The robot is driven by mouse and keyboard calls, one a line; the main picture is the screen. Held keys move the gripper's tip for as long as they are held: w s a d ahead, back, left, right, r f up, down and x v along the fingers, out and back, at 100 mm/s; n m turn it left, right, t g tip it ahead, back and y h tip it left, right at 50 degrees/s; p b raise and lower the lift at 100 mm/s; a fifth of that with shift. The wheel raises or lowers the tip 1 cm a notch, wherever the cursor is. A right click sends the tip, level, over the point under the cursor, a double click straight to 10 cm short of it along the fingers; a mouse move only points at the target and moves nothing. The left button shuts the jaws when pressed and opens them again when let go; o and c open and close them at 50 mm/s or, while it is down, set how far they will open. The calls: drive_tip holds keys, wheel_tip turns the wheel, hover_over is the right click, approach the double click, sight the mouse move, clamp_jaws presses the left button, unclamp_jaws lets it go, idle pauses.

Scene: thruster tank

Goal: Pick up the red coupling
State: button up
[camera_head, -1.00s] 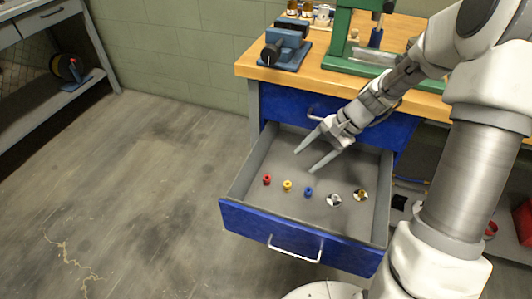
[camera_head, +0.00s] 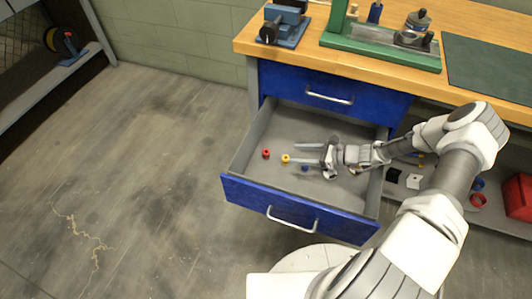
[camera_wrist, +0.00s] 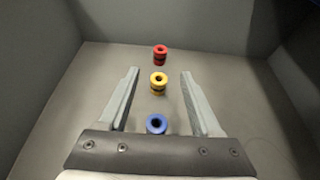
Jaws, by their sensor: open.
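The red coupling (camera_head: 266,153) stands on the floor of the open drawer (camera_head: 245,160), at its left side. In the wrist view the red coupling (camera_wrist: 160,55) is the farthest in a row, beyond the fingertips. The yellow coupling (camera_head: 286,158) is nearer to my gripper; in the wrist view it (camera_wrist: 158,83) lies between the fingers near their tips. The blue coupling (camera_wrist: 156,123) is close to the gripper's palm. My gripper (camera_head: 294,153) is open and empty, low in the drawer, its fingers pointing left toward the red coupling, which it does not touch.
The drawer's walls stand around the gripper, with the left wall just past the red coupling. The drawer front (camera_head: 297,207) with its handle faces the robot. A workbench (camera_head: 370,65) with a vise (camera_head: 284,22) stands above and behind.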

sight(270, 158)
drive_tip(key=b+x, duration=0.3)
drive_tip(key=x, duration=0.9)
drive_tip(key=shift+d+b, duration=0.1)
drive_tip(key=shift+b, duration=0.3)
clamp_jaws()
